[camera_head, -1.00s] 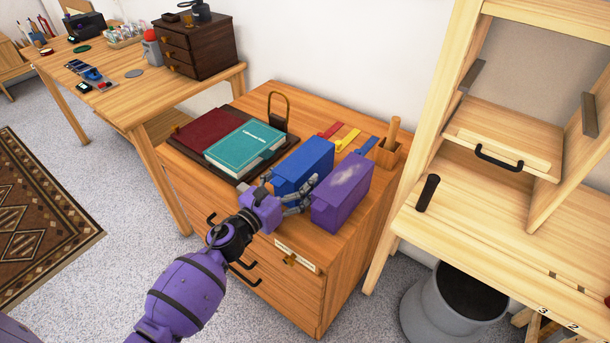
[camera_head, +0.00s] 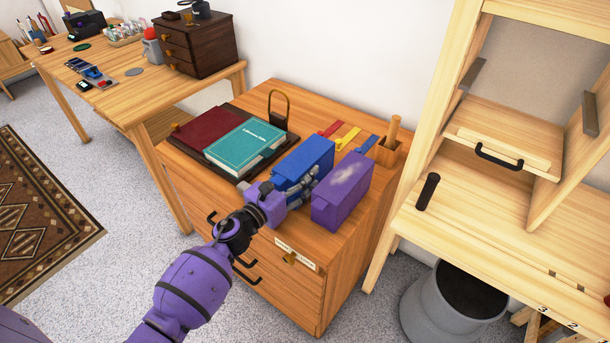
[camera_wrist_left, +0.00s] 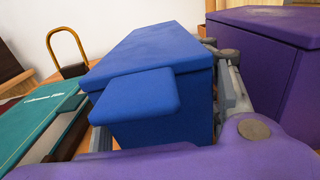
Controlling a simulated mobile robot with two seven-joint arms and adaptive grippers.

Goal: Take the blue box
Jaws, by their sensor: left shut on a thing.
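The blue box (camera_head: 307,158) stands on top of the wooden cabinet (camera_head: 305,238), between a teal book and a purple box. My left gripper (camera_head: 293,186) is at the box's near end, shut on it. One finger shows along the box's right side, in the gap beside the purple box. In the left wrist view the blue box (camera_wrist_left: 155,75) fills the middle, with a finger (camera_wrist_left: 232,88) against its right side. The other finger is mostly hidden. I cannot tell whether the box is clear of the cabinet top. My right gripper is in neither view.
The purple box (camera_head: 342,192) stands close on the right. The teal book (camera_head: 245,146) and a dark red book (camera_head: 208,129) lie on the left, with a brass loop (camera_head: 279,107) behind. Coloured tags (camera_head: 348,138) and a wooden holder (camera_head: 389,153) are at the back. A wooden shelf unit (camera_head: 480,220) rises right.

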